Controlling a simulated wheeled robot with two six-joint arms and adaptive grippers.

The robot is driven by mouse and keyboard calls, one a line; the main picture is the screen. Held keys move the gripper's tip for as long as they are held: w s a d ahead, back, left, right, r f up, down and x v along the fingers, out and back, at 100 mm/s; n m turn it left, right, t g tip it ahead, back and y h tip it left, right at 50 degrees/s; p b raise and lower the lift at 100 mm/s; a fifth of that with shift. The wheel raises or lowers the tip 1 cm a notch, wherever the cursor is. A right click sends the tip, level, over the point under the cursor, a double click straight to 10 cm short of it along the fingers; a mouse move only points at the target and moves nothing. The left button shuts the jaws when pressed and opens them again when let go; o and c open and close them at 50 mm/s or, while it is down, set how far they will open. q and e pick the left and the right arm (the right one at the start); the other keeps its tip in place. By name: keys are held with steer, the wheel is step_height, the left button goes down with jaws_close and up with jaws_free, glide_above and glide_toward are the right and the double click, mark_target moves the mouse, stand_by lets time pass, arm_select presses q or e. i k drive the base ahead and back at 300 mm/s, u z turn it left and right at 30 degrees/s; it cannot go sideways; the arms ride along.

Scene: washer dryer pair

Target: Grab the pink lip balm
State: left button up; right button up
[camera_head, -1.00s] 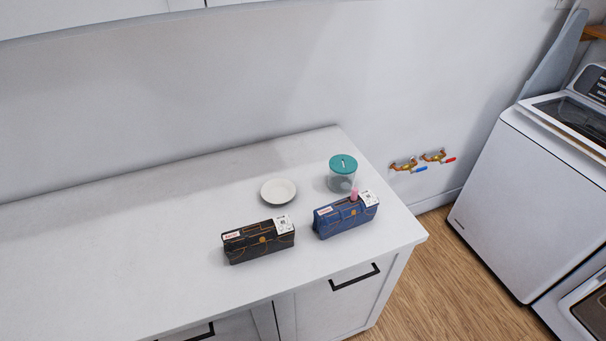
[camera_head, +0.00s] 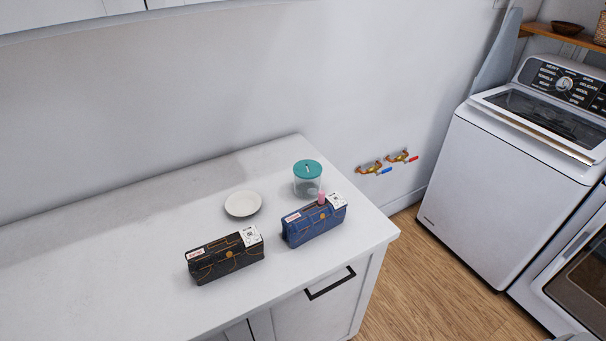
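The pink lip balm (camera_head: 321,198) is a small upright pink piece at the top of the blue pouch (camera_head: 313,227), near its back right end. Its lower part is hidden, and I cannot tell whether it stands in the pouch or behind it. The pouch stands on the white counter (camera_head: 110,265), near the counter's right end. Neither of my grippers shows in the head view.
A black pouch (camera_head: 226,262) stands left of the blue one. A white plate (camera_head: 243,204) and a clear jar with a teal lid (camera_head: 307,178) sit behind them. The counter's left part is clear. A washer (camera_head: 510,170) stands at right, across a strip of wooden floor (camera_head: 425,275).

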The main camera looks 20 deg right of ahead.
mark_target(321, 194)
steer(key=k, duration=1)
steer(key=z, duration=1.75)
steer(key=i, duration=4.05)
steer(key=u, duration=3.15)
